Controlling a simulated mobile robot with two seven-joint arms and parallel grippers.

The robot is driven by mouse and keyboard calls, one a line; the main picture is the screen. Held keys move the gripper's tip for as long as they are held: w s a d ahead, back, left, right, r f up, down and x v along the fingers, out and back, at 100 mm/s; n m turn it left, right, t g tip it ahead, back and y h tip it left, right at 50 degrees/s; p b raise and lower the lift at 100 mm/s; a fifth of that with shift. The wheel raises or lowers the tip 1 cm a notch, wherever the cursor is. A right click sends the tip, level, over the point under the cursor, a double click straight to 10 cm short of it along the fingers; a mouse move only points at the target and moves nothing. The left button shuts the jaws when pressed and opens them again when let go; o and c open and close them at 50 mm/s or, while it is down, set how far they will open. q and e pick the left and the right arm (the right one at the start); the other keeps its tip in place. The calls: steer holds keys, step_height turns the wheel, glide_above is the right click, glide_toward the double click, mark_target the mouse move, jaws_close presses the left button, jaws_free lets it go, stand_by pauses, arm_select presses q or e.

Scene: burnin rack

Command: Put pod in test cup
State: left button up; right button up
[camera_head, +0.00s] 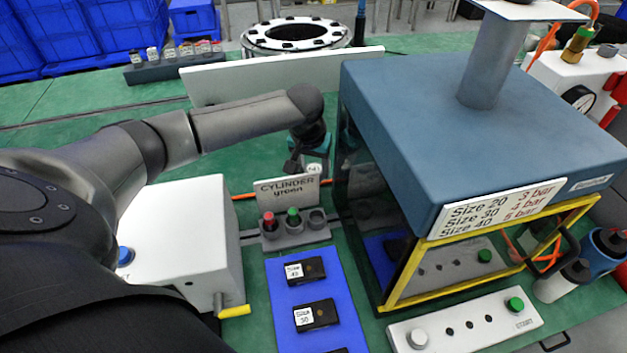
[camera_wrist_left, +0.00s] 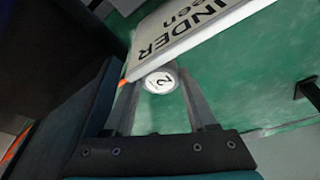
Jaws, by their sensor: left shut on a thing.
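My left gripper (camera_head: 313,160) reaches down behind the "CYLINDER green" sign in the head view. In the left wrist view my left gripper (camera_wrist_left: 160,98) is shut on a small white round pod marked with a "2" (camera_wrist_left: 159,82), held between its two fingers. The pod's white top also shows in the head view (camera_head: 314,169). A grey block has three round sockets: one with a red top (camera_head: 269,221), one with a green top (camera_head: 293,215), and one dark and open (camera_head: 317,218). I cannot tell which thing is the test cup. My right gripper is out of view.
The sign (camera_head: 287,193) stands close in front of the gripper. A blue-topped chamber with a yellow-framed front (camera_head: 470,130) stands to the right. A white box (camera_head: 185,235) is on the left. A blue mat (camera_head: 289,322) with black boxes lies in front.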

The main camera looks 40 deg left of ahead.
arm_select(q)
step_height(320, 180, down, 4)
steer(key=shift+f+b, duration=0.1)
steer(key=shift+b, duration=0.35)
steer(key=o, duration=1.1)
steer(key=shift+c, duration=0.2)
